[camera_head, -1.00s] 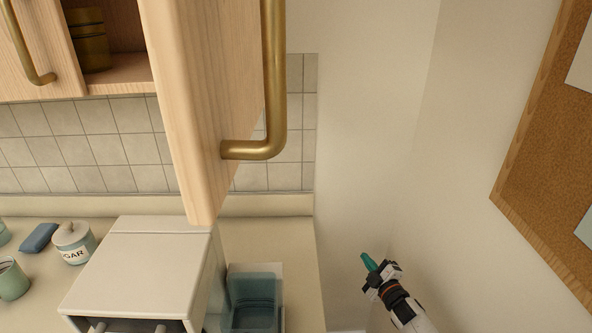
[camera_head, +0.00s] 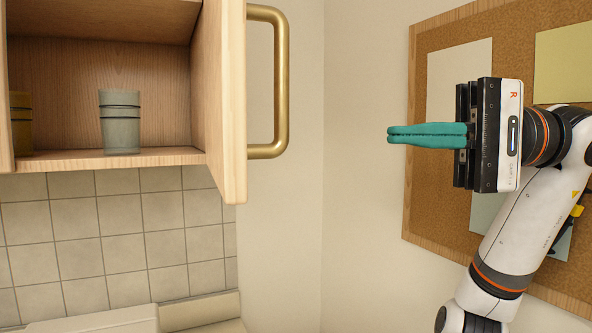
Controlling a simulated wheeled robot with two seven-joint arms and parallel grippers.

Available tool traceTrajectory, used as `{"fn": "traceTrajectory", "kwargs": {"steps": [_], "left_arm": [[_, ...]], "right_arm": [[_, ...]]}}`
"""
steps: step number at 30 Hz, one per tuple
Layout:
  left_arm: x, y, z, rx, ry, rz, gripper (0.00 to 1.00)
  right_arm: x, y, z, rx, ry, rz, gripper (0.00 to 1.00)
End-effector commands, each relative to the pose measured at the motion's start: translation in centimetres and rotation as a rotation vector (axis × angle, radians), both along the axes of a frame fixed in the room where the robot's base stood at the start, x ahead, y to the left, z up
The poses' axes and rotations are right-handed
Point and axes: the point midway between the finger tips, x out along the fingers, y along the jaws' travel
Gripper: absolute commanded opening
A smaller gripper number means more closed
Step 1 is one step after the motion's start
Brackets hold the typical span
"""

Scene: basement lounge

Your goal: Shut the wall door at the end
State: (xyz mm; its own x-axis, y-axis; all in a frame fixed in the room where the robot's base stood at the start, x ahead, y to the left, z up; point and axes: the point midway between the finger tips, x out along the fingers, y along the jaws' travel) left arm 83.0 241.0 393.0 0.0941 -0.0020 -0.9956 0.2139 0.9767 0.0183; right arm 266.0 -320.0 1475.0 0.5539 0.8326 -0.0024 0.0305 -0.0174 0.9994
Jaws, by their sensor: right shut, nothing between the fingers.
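The wall cupboard's end door (camera_head: 228,110) stands open, swung out toward me, its light wood panel seen nearly edge-on. Its brass handle (camera_head: 281,85) is on the right side of the panel. The cupboard interior (camera_head: 165,75) shows to the left of the door. My right gripper (camera_head: 390,135) is shut and empty, its teal fingers together and pointing left. It is to the right of the handle with a clear gap in the picture, at a little lower than the handle's middle. My left gripper is out of view.
A grey-green cup (camera_head: 120,122) stands on the cupboard shelf, with a yellow-brown cup (camera_head: 20,124) partly hidden at the left. A corkboard (camera_head: 455,215) hangs on the right wall behind my right arm. Tiled wall (camera_head: 130,235) lies below the cupboard.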

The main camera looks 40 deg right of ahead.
Motion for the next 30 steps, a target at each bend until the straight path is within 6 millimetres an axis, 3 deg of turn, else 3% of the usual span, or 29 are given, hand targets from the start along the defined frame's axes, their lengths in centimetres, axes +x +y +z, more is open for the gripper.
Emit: {"fn": "traceTrajectory", "kwargs": {"steps": [5, 12, 21, 30], "left_arm": [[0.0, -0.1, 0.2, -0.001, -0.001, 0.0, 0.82], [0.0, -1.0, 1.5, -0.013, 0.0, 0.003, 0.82], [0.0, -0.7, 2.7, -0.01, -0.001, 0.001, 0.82], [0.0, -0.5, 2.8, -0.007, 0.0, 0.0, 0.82]], "right_arm": [[-0.2, 0.6, -0.2, -0.041, -0.04, -0.04, 0.0], [2.2, 4.1, -0.1, -0.04, -0.036, -0.033, 0.0], [4.8, 7.5, -0.2, -0.036, -0.035, -0.034, 0.0], [5.2, 8.1, -0.4, -0.035, -0.034, -0.036, 0.0]]}}
